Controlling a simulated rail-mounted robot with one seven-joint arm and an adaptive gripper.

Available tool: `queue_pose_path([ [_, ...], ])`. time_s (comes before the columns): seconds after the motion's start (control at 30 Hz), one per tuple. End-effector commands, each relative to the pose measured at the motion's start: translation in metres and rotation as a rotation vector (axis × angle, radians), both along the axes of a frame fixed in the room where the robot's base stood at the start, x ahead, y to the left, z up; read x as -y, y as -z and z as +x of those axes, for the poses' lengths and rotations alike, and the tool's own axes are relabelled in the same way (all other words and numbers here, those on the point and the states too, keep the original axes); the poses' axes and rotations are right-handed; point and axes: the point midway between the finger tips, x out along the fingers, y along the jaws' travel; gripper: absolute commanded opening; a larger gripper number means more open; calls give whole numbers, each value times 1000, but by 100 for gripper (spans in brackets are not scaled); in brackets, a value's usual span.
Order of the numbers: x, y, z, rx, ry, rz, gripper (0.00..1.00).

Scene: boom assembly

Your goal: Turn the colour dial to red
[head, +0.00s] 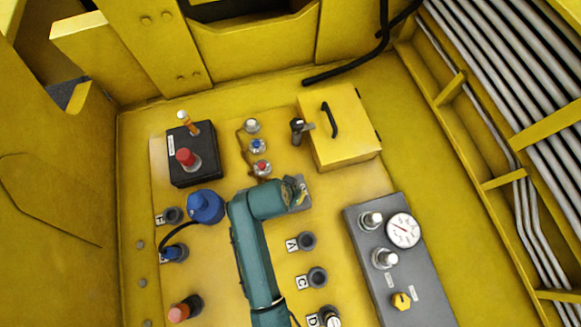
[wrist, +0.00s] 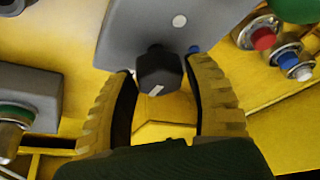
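The colour dial is a black faceted knob (wrist: 158,70) with a white mark on its lower face, on a grey plate (wrist: 125,35). A white dot (wrist: 180,20) and a blue dot (wrist: 193,48) show on the plate near it; no red dot is visible. My gripper (wrist: 161,68) is open, with one ribbed finger on each side of the knob and small gaps beside it. In the head view my gripper (head: 298,188) is over the plate (head: 301,205) and hides the knob.
A yellow box (head: 345,140) with a black handle stands just behind. Red, blue and white-grey knobs (head: 258,146) are to the left of it. A grey panel (head: 375,265) with a gauge (head: 403,230) is at the right. A blue capped part (head: 205,206) stands left of my arm.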

Motion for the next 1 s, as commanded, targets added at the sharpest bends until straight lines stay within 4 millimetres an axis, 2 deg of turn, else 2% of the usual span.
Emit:
queue_pose_path([
  [0.03,0,0,0,0,0,0,41],
  [0.2,0,0,0,0,0,0,9],
  [0.67,0,0,-1,-2,-35,0,8],
  [1.0,1,-3,-1,-4,-242,1,8],
])
